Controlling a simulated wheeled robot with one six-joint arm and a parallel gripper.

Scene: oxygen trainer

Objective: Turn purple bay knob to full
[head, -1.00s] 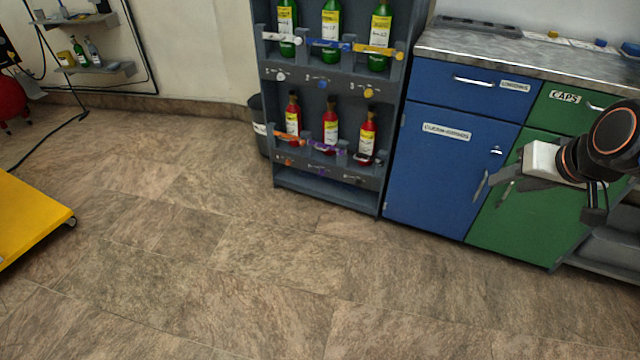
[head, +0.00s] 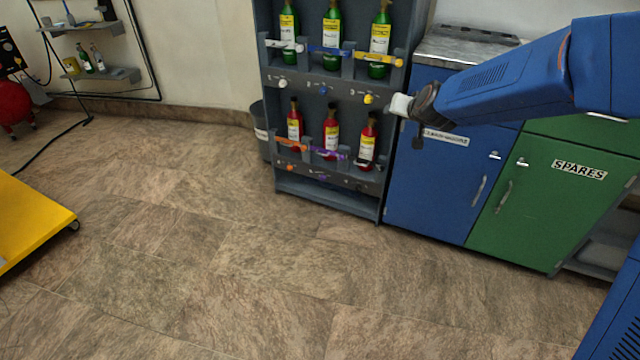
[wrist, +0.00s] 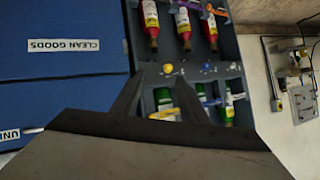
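The rack (head: 330,197) holds green bottles above and red bottles below, with a row of small knobs under each. The purple bay is the middle lower one, with a purple clip (head: 326,152) across its red bottle (head: 331,135). Its small purple knob (head: 322,178) sits on the panel below; its setting is too small to read. My gripper (head: 402,108) is at the rack's right side, above and right of the purple knob. The wrist view is upside down; there my gripper (wrist: 156,85) is open and empty, fingers toward the upper knob row. The purple knob is not visible there.
A blue cabinet (head: 432,190) and a green cabinet (head: 540,200) stand right of the rack, under a metal counter (head: 450,50). A dark bin (head: 262,130) is left of the rack. A yellow platform (head: 35,220) is at far left. The floor in front is clear.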

